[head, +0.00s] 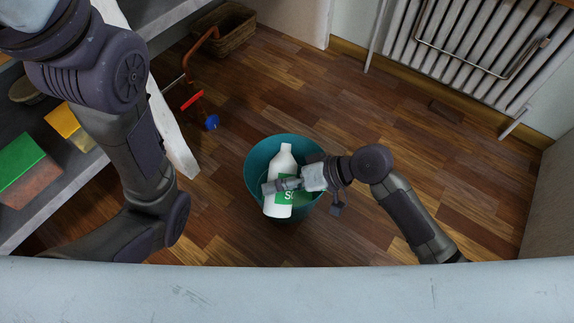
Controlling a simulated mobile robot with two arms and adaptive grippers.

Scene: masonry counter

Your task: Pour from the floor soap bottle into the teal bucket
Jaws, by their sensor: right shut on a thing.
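The floor soap bottle (282,162) is white with a green label. My right gripper (283,185) is shut on it around its middle, coming from the right. The bottle appears over the teal bucket (256,157), with its neck toward the top of the picture. From above I cannot tell how far it is tilted or its height over the rim. No stream of liquid shows. The bucket stands on the wooden floor, and the bottle and gripper hide part of its inside. My left arm comes in at the left; its gripper is not in view.
A grey counter or shelf (62,185) with a sponge-like green and brown block (32,178) and a yellow block (65,122) is at left. A wicker basket (228,32) and a red-handled tool (192,100) are behind. A radiator (470,45) lines the back right wall. Floor right of the bucket is clear.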

